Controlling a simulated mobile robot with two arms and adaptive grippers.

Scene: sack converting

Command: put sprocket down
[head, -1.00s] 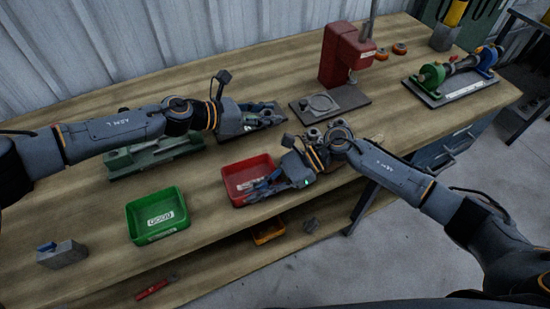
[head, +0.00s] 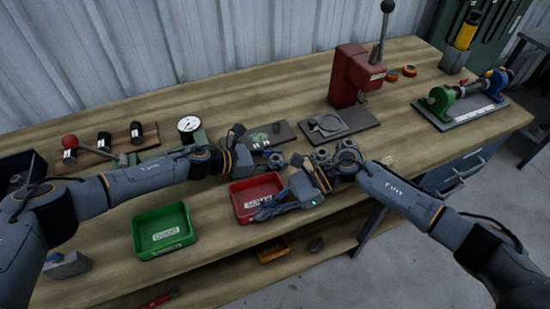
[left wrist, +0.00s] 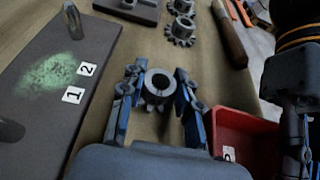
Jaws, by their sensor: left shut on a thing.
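A grey toothed sprocket (left wrist: 157,90) with a round hub sits between the blue fingers of my left gripper (left wrist: 158,78) in the left wrist view. That gripper is shut on it. In the head view my left gripper (head: 276,160) is just behind the red bin, and the sprocket is not clear there. Two more sprockets (left wrist: 180,30) lie on the bench ahead of the held one. My right gripper (head: 262,210) is low over the front of the red bin (head: 240,188); its finger gap is not clear.
A dark board (left wrist: 45,85) with posts, labels 1 and 2 and a green patch lies left of the held sprocket. The red press (head: 354,75) stands behind right. A green bin (head: 163,232) is at front left.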

